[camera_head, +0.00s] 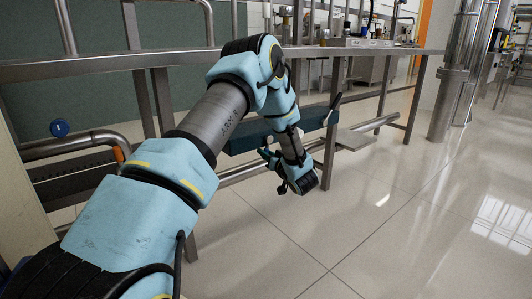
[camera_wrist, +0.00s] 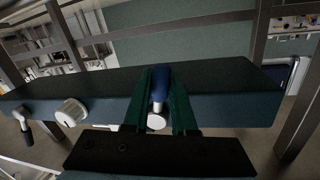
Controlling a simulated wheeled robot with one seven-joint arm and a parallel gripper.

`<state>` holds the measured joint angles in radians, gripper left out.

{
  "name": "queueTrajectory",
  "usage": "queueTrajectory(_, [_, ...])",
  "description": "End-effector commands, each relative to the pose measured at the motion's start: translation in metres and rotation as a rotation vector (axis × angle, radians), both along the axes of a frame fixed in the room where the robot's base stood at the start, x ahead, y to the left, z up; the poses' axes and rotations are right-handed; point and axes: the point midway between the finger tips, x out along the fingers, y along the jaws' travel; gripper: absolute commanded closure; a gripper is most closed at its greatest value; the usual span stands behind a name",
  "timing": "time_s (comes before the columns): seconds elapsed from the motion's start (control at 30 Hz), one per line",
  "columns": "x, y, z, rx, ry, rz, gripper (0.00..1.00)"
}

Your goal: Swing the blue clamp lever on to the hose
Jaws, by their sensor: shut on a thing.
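The blue clamp lever (camera_wrist: 160,84) shows in the wrist view, in front of a long dark teal block. A pale round end (camera_wrist: 156,121) shows just below it. My gripper (camera_wrist: 157,100) has its two green fingers on either side of the lever and is shut on it. In the head view my gripper (camera_head: 268,153) is at the teal block, small and partly hidden by my arm, and the lever cannot be made out there. I cannot pick out the hose in either view.
The teal block (camera_wrist: 225,104) also shows in the head view (camera_head: 245,142), below a metal rail (camera_head: 350,51). A white knob (camera_wrist: 71,112) is on its left part in the wrist view. Metal posts (camera_head: 331,150) stand close by. The tiled floor at right is clear.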

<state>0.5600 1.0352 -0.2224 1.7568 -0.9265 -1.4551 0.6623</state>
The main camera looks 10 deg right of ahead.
Motion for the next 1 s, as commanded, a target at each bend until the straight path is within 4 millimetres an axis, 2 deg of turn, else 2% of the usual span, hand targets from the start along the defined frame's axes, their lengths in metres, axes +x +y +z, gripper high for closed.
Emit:
queueTrajectory(0.03, [-0.001, 0.000, -0.002, 0.001, 0.004, 0.000, 0.74])
queueTrajectory(0.3, [0.000, 0.000, -0.001, 0.000, 0.001, -0.001, 0.45])
queueTrajectory(0.53, [-0.001, 0.000, 0.000, 0.000, 0.001, -0.001, 0.45])
queueTrajectory(0.67, [-0.009, -0.003, 0.001, -0.001, 0.003, -0.002, 0.45])
queueTrajectory(1.0, [-0.071, -0.020, 0.006, 0.001, 0.003, -0.005, 0.45])
